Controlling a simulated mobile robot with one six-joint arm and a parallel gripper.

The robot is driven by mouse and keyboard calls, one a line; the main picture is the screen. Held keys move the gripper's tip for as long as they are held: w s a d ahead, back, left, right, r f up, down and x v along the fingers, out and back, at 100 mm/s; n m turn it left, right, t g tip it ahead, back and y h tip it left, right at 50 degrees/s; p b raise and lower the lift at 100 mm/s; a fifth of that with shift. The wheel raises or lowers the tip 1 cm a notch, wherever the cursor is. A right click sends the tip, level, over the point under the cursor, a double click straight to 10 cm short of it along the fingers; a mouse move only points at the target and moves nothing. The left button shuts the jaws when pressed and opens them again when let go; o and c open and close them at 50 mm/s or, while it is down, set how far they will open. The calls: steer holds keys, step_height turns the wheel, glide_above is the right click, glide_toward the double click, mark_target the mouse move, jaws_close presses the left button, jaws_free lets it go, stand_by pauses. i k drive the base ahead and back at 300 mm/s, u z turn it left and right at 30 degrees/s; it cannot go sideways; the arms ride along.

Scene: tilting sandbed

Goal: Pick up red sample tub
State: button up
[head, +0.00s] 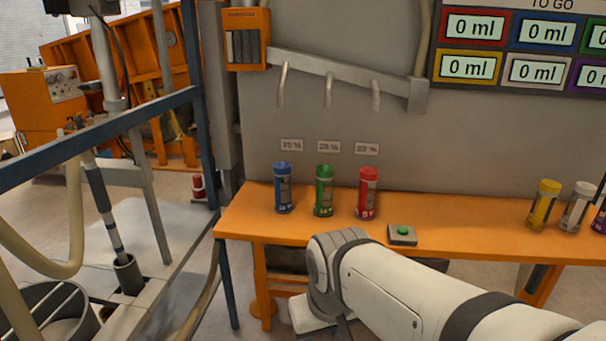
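The red sample tub (367,194) stands upright on the orange bench (470,216), under the rightmost of three hooked spouts. A green tub (324,192) and a blue tub (282,190) stand upright to its left, with small gaps between them. My white arm (400,290) reaches in from the lower right and bends down in front of the bench edge, below the red tub. The end of my arm is cut off or hidden low in the picture, so my gripper does not show.
A green button box (402,234) sits right of the red tub. Yellow (543,205), white (576,207) and purple tubs stand at the bench's right. A blue frame (100,130) bounds the left. A small red object (197,187) stands behind it. The bench between button and yellow tub is clear.

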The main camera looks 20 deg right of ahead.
mark_target(369, 175)
steer(key=z, duration=0.5)
steer(key=i, duration=1.05)
steer(key=z, duration=0.8)
steer(key=k, duration=0.85)
steer(key=z, duration=0.2)
steer(key=i, duration=0.9)
steer(key=u, duration=0.1)
